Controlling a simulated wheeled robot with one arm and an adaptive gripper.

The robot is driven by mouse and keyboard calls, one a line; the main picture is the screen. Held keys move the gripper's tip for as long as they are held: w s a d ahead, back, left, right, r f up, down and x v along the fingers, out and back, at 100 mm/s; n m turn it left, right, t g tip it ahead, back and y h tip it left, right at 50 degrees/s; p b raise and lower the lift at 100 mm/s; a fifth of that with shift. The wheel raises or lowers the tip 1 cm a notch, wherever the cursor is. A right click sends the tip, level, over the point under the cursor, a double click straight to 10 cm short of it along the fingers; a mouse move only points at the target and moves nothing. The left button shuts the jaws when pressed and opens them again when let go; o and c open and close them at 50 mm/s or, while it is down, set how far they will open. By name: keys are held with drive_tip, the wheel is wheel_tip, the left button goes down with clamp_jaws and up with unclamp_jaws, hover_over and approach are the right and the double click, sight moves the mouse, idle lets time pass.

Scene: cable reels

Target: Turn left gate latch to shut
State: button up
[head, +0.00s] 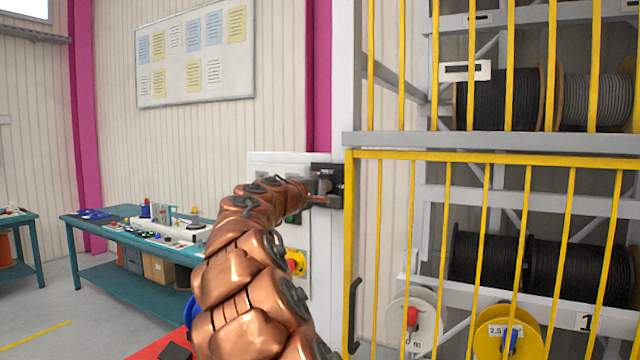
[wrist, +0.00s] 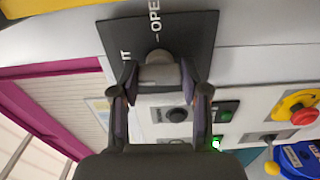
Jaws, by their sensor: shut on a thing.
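The left gate latch has a dark plate (wrist: 200,32) with white lettering. "OPEN" reads at its top, and a word ending in "T" shows at its left, partly hidden. A grey latch handle (wrist: 158,72) sticks out from the plate. My gripper (wrist: 160,80) has a finger on each side of the handle and is shut on it. In the head view the latch (head: 326,172) is beside the gate post, with my gripper (head: 316,189) at it. My arm and gripper hide part of it there. I cannot tell exactly which mark the handle points to.
The yellow barred gate (head: 460,157) stands right of the latch, before shelves of cable reels (head: 490,262). A control panel with a red and yellow button (wrist: 303,116) is close by the latch. A teal workbench (head: 120,232) stands at the left, with open floor before it.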

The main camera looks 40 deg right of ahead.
drive_tip(key=shift+n, duration=0.4)
drive_tip(key=o, duration=1.1)
drive_tip(key=shift+o, duration=0.2)
drive_tip(key=shift+a, duration=0.1)
drive_tip(key=v, duration=1.1)
drive_tip(key=shift+s+a, duration=0.15)
drive_tip(key=shift+a, duration=0.25)
